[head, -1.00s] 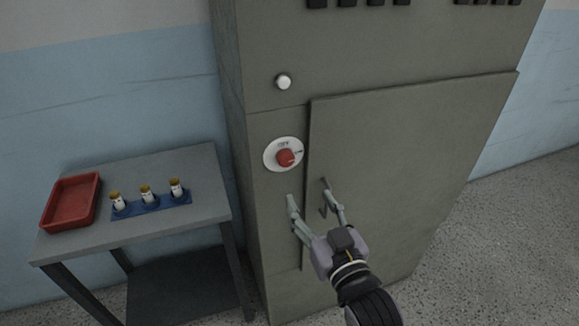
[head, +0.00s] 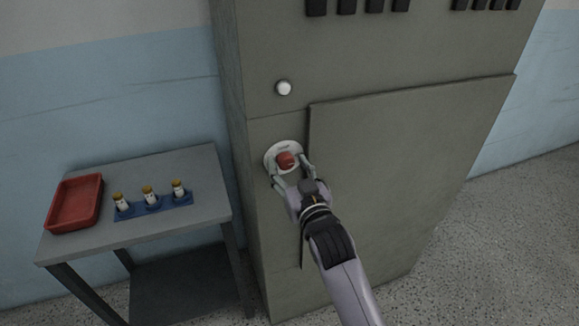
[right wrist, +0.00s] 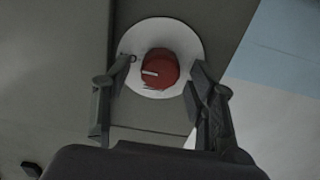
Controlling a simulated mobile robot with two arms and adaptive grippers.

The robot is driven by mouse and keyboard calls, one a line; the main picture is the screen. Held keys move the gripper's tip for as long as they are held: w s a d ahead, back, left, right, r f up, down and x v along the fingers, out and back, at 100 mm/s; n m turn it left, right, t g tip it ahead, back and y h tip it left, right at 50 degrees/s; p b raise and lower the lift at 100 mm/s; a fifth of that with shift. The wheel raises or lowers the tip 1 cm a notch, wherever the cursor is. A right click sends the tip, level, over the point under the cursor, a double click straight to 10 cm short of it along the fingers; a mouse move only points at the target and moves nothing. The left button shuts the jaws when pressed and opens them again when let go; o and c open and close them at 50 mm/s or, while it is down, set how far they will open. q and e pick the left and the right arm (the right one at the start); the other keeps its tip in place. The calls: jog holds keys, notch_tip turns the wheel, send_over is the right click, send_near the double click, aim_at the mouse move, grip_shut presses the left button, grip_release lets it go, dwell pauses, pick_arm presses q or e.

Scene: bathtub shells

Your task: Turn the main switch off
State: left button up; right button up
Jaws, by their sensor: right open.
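The main switch is a red knob (head: 286,160) on a round white plate (head: 283,146) on the front of a grey cabinet. In the right wrist view the red knob (right wrist: 160,68) has a white mark on its left side and sits on the white plate (right wrist: 185,36). My right gripper (head: 292,168) is open, with one finger on each side of the knob. In the right wrist view a gap shows between the fingers (right wrist: 160,80) and the knob. The lower part of the plate is partly hidden by the gripper. My left gripper is not in view.
The grey cabinet (head: 400,170) has a raised door panel right of the switch and a white round button (head: 284,88) above it. A grey table (head: 200,165) at left holds a red tray (head: 98,215) and a blue rack (head: 155,208) with several small bottles.

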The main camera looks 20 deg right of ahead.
jog(key=shift+c, duration=0.4)
jog(key=c, duration=1.1)
